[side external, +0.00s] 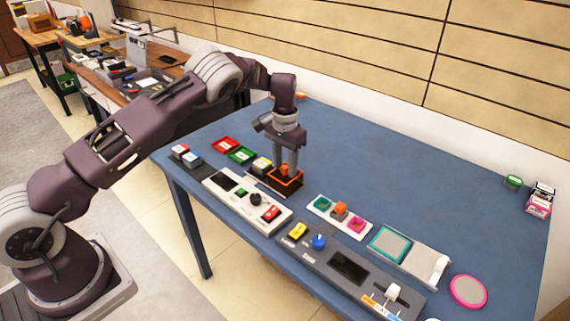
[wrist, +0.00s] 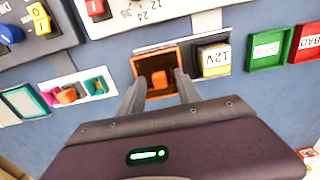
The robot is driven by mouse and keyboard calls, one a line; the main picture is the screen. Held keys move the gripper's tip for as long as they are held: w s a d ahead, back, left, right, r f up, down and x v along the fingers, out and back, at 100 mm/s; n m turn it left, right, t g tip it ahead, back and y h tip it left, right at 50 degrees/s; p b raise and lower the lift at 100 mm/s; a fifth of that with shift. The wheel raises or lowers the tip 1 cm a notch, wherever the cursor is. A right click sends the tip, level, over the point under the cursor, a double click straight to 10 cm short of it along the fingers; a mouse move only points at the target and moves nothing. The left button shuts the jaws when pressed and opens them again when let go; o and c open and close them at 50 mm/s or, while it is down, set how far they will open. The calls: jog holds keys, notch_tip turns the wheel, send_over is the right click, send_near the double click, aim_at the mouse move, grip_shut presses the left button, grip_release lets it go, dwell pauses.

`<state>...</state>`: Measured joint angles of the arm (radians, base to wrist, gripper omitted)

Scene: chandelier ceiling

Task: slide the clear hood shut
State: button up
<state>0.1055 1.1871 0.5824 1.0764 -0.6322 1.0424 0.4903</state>
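No clear hood can be made out for certain. A grey slab (side external: 416,256) on the right of the table carries a teal-framed square (side external: 390,243) at one end and a white upright piece (side external: 440,266) at the other. The teal frame also shows at the left edge of the wrist view (wrist: 22,103). My gripper (side external: 286,167) points down at an orange-rimmed dark tray (side external: 285,184), well left of that slab. In the wrist view, my gripper's fingers (wrist: 159,82) are apart on either side of an orange block (wrist: 160,79), with gaps visible beside it.
A white tray of colored blocks (side external: 339,216) lies between the orange-rimmed tray and the slab. A pink-rimmed disc (side external: 468,291) is at right. The table's back is mostly clear.

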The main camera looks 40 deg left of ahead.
grip_shut()
dwell(1.3)
